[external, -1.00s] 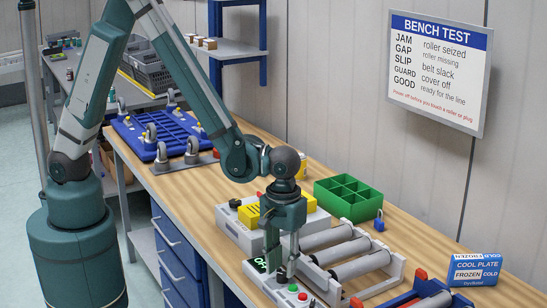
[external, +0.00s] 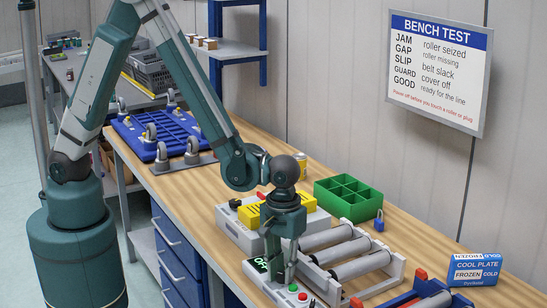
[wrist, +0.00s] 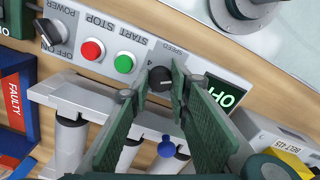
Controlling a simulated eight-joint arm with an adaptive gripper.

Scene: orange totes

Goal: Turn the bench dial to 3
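The bench dial is a small black knob (wrist: 160,76) by the SPEED label on a light grey control panel (wrist: 90,17). My gripper (wrist: 163,80) points down at the panel, with one finger on each side of the knob in the wrist view. I cannot tell whether the fingers touch it. In the external view my gripper (external: 279,273) is low over the panel, and the dial is hidden behind the fingers. A display (wrist: 222,94) beside the dial shows green letters, partly covered by a finger; they look like OFF.
A green START button (wrist: 124,64), a red STOP button (wrist: 92,49) and a black POWER knob (wrist: 50,31) share the panel. Grey rollers (external: 358,265) lie close beside it.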

